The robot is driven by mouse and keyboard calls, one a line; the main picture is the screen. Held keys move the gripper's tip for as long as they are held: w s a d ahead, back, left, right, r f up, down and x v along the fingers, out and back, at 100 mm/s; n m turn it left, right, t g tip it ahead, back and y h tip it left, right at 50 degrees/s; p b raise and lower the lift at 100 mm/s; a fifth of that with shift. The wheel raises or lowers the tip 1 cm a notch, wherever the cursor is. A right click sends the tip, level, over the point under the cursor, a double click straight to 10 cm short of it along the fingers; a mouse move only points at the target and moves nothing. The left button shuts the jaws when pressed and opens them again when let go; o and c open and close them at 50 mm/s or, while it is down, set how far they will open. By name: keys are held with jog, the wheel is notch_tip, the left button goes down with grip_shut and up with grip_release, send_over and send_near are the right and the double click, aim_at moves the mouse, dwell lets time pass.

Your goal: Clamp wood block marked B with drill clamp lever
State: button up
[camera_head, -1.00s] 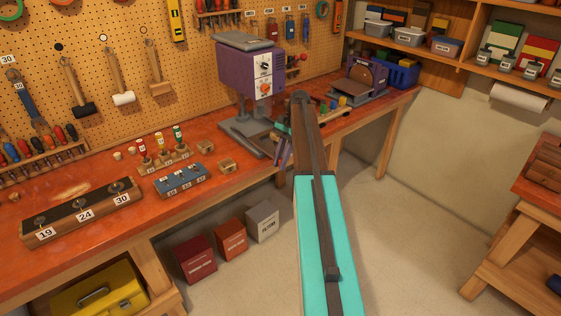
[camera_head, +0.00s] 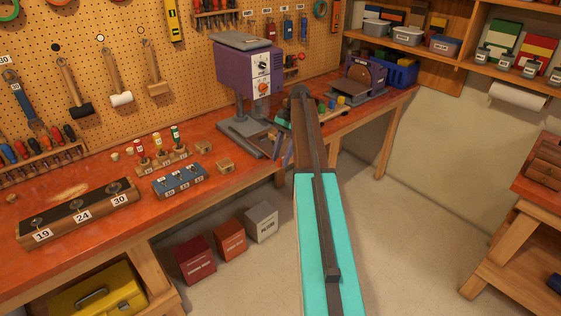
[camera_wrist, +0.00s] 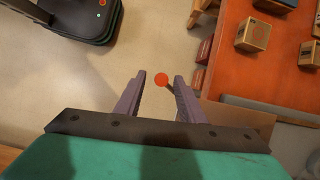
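The purple drill press (camera_head: 247,72) stands on the orange bench, with its grey base (camera_head: 240,138) below it. My gripper (camera_head: 283,150) is beside the base at the bench's front edge, partly hidden by my arm. In the wrist view my gripper (camera_wrist: 160,76) has two purple fingers spread apart. A red ball knob (camera_wrist: 161,79) on a dark rod, seemingly the clamp lever, shows between the fingertips; I cannot tell whether they touch it.
A blue holder (camera_head: 180,181) and a dark-topped block marked 19, 24 and 30 (camera_head: 80,214) occupy the bench's left side. A purple sander (camera_head: 366,78) stands at the far right. Several boxes (camera_head: 230,241) sit below the bench. The floor at right is open.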

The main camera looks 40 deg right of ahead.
jog(key=p+v, duration=0.2)
jog(key=v, duration=1)
dwell(0.8)
jog(key=w+a+f+b, duration=0.3)
jog(key=a+f, duration=0.6)
jog(key=s+a+f+n+g+b, duration=0.15)
jog(key=s+a+f, duration=0.35)
jog(key=f, duration=0.5)
jog(key=s+a+f+n+h, duration=0.1)
jog(key=s+a+f+n, duration=0.2)
jog(key=a+f, duration=0.55)
jog(key=s+a+f+n+g+b, duration=0.1)
jog(key=s+a+f+n, duration=0.3)
jog(key=f, duration=0.7)
jog(key=s+a+f+n+g+h+b, duration=0.1)
jog(key=s+a+f+n+h+b, duration=0.1)
jog(key=s+a+f, duration=1.05)
jog(key=s+a+f+n, duration=0.1)
jog(key=s+f+n, duration=0.1)
jog(key=s, duration=0.5)
jog(key=s+a+f+n+g+h+b, duration=0.1)
jog(key=s+f, duration=0.4)
jog(key=s, duration=0.2)
jog(key=s+a+f+n+b, duration=0.1)
jog(key=s+f+n, duration=0.1)
jog(key=s, duration=0.5)
jog(key=shift+s+a+f+n+g, duration=0.2)
jog(key=shift+a+f+n+g, duration=0.2)
jog(key=shift+f, duration=0.3)
